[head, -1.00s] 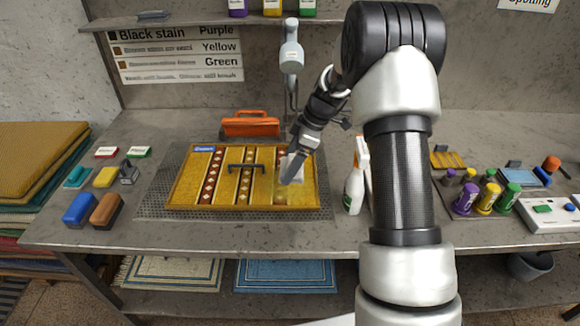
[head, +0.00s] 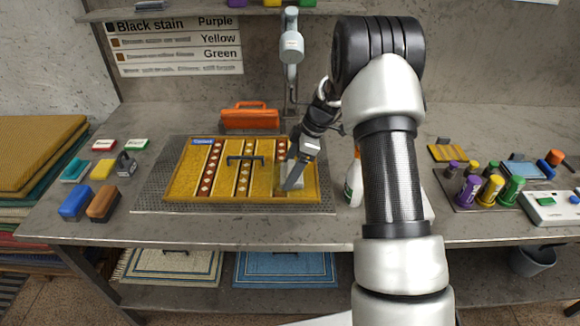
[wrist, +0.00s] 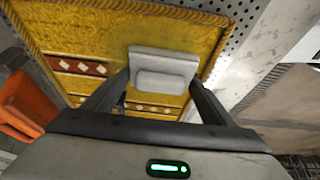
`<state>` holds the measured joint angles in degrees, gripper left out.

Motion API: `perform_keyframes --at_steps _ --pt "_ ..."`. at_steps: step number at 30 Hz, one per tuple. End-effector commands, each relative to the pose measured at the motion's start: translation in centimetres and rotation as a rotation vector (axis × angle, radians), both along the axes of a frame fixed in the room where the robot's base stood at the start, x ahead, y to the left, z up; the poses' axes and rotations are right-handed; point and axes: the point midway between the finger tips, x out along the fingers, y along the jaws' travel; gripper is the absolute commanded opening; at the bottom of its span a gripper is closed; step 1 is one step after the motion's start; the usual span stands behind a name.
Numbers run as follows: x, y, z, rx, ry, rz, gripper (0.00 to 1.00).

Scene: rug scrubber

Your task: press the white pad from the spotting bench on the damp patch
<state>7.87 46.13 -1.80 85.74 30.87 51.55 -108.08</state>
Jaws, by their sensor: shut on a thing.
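The yellow rug (head: 190,180) with brown-red diamond bands lies on the perforated grey tray of the bench. My gripper (head: 288,185) is over the rug's right part, pointing down. It is shut on the white pad, a pale grey-white block (wrist: 165,68) between the two fingers in the wrist view. In the head view the pad (head: 297,184) is partly hidden by the fingers. It is at or very close to the rug's surface; contact cannot be told. I cannot make out the damp patch, which may be hidden under the pad and gripper.
A black handle (head: 245,158) stands over the rug's middle. An orange case (head: 250,117) is behind it, and a white spray bottle (head: 354,182) is right of the rug. Brushes and blocks (head: 103,203) lie at the left; several coloured bottles (head: 490,190) stand at the right.

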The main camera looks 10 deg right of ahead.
Motion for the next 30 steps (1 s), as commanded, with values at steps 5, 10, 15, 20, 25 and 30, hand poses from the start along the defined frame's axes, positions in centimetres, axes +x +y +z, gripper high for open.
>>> perform_keyframes --at_steps 5,10,15,20,25,30 --pt "0.01 0.00 0.04 0.000 0.000 0.000 0.58" --pt "0.01 0.00 0.05 0.000 0.000 0.000 0.58" --pt "0.01 -0.01 -0.01 0.000 0.000 0.000 0.58" --pt "0.01 0.00 -0.26 0.000 0.000 0.000 0.58" --pt "0.01 -0.01 -0.55 0.000 0.000 -0.001 0.58" --pt "0.01 -0.01 -0.82 0.000 0.000 -0.001 0.58"
